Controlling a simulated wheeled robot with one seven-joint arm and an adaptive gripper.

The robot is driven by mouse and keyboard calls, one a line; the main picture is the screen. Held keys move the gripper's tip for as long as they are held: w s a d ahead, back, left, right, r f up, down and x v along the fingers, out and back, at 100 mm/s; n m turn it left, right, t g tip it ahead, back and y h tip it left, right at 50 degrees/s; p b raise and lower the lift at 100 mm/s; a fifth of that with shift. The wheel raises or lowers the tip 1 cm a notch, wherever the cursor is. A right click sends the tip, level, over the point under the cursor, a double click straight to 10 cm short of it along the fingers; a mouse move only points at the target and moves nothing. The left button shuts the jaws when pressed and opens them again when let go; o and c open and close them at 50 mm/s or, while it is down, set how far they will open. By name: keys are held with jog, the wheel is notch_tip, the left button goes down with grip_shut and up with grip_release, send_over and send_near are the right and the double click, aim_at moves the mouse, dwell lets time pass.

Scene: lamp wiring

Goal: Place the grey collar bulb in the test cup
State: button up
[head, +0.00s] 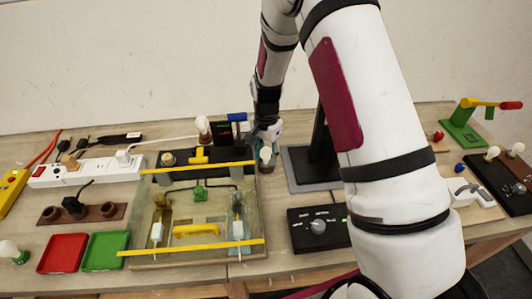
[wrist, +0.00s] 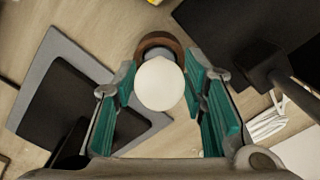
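A bulb with a round white globe (wrist: 160,83) is between the teal fingers of my gripper (wrist: 161,88) in the wrist view. Both fingers lie close against its sides, and my gripper looks shut on it. In the head view my gripper (head: 267,135) points down over this bulb (head: 266,154), at the right rear corner of the wide tray.
Another white bulb (head: 203,124) stands to the left beside a black meter (head: 222,131). A dark stand on a grey plate (head: 297,177) is close on the right. The wide tray (head: 150,222) has yellow bars across it. A black dial box (head: 318,229) lies in front.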

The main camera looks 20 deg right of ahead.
jog(key=shift+o, duration=0.2)
notch_tip(320, 180, up, 12)
jog(key=shift+r+b, duration=0.1)
jog(key=shift+b, duration=0.55)
jog(key=s+r+n+t, duration=0.4)
jog(key=s+r+n, duration=0.3)
jog(key=s+r, duration=1.15)
jog(key=s+r+n+t, duration=0.1)
jog(key=s+n, duration=0.3)
jog(key=s, duration=0.5)
jog(key=shift+r+t, duration=0.3)
jog(key=shift+r, duration=0.15)
jog(key=shift+d, duration=0.1)
